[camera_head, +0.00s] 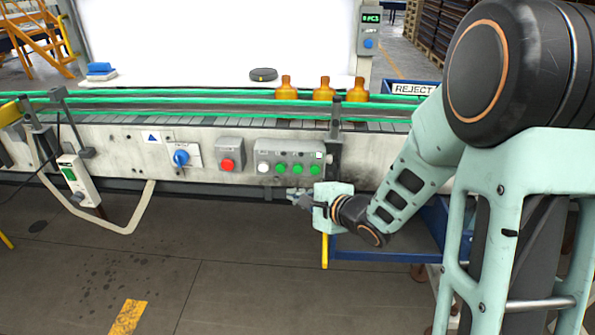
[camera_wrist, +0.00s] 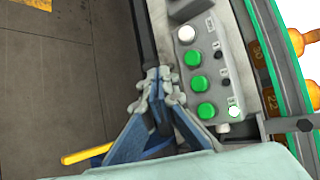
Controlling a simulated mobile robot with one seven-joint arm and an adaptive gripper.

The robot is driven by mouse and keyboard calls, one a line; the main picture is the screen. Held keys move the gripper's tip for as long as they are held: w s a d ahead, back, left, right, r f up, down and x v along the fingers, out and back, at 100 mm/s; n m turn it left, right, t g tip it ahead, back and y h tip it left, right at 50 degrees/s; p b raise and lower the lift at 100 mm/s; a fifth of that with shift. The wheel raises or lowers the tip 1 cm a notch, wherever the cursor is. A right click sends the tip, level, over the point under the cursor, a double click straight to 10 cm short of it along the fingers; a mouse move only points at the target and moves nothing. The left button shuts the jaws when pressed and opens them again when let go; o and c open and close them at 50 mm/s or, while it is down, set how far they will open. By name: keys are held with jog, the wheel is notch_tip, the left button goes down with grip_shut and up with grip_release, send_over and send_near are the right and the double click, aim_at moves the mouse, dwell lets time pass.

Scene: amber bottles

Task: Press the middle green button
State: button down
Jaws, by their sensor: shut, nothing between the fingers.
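A grey button box (camera_head: 290,153) on the conveyor's front side carries one white button (camera_head: 263,167) and three green buttons in a row. The middle green button (camera_head: 298,168) also shows in the wrist view (camera_wrist: 200,84), between the other two green buttons (camera_wrist: 193,58) (camera_wrist: 206,110). My gripper (camera_head: 294,197) is just below the box in the head view, under the green buttons. In the wrist view my gripper (camera_wrist: 157,80) has its fingertips together and empty, to the left of the middle green button. No button is hidden, and I see no contact with one.
Left of the box are a red button (camera_head: 228,164) and a blue knob (camera_head: 181,157). Several amber bottles (camera_head: 323,90) stand on the conveyor (camera_head: 220,108). A blue frame with a yellow post (camera_head: 325,250) is below my gripper. The floor (camera_head: 220,270) in front is clear.

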aim_at(298, 169)
jog(key=w+p, duration=0.1)
jog(key=w, duration=0.6)
jog(key=shift+d, duration=0.1)
jog(key=shift+w+r+p, duration=0.1)
jog(key=shift+p, duration=0.35)
dwell(0.9)
jog(key=shift+w+p, duration=0.3)
jog(key=shift+p, duration=0.1)
